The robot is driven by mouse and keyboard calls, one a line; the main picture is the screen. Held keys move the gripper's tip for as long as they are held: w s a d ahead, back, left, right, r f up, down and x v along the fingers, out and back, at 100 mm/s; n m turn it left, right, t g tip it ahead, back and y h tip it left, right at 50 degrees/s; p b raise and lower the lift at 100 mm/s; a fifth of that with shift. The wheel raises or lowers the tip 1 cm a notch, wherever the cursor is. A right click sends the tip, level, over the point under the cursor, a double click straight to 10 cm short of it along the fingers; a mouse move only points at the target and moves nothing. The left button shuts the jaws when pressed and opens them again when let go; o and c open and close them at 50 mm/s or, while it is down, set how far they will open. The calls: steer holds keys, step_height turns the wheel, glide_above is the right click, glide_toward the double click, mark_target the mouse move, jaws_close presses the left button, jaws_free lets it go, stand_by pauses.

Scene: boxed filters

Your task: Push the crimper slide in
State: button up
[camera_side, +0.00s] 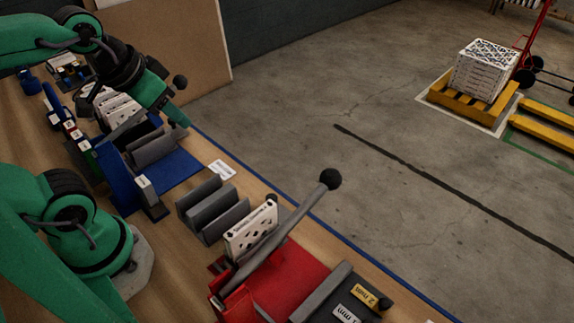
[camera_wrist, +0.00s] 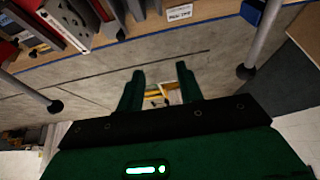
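My gripper (camera_wrist: 160,72) shows its two green fingers apart in the wrist view, with only floor and a far pallet between them. In the side view my gripper (camera_side: 178,118) is at the upper left, above or beside a blue-based station (camera_side: 180,166). A red-based station (camera_side: 290,280) with a long grey lever (camera_side: 285,225) and black knob stands at the front. Another black knob (camera_side: 180,82) shows near my gripper. I cannot tell which part is the crimper slide or how far in it sits.
A grey slotted holder (camera_side: 212,212) and a white perforated filter (camera_side: 251,230) stand between the stations. Yellow and white labelled plates (camera_side: 364,295) lie at the front. In the wrist view two levers with black knobs (camera_wrist: 55,106) (camera_wrist: 245,71) flank my fingers. Open floor lies beyond the table's blue edge.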

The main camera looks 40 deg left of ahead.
steer(key=shift+o, duration=1.1)
steer(key=shift+w+d+f, duration=0.2)
steer(key=shift+w+d, duration=0.1)
steer(key=shift+w, duration=0.3)
steer(key=n+g, duration=0.5)
steer(key=g, duration=0.1)
glide_above(272, 197)
steer(key=shift+f, duration=6.95)
steer(key=shift+f, duration=3.9)
steer(key=shift+m, duration=0.3)
jaws_close()
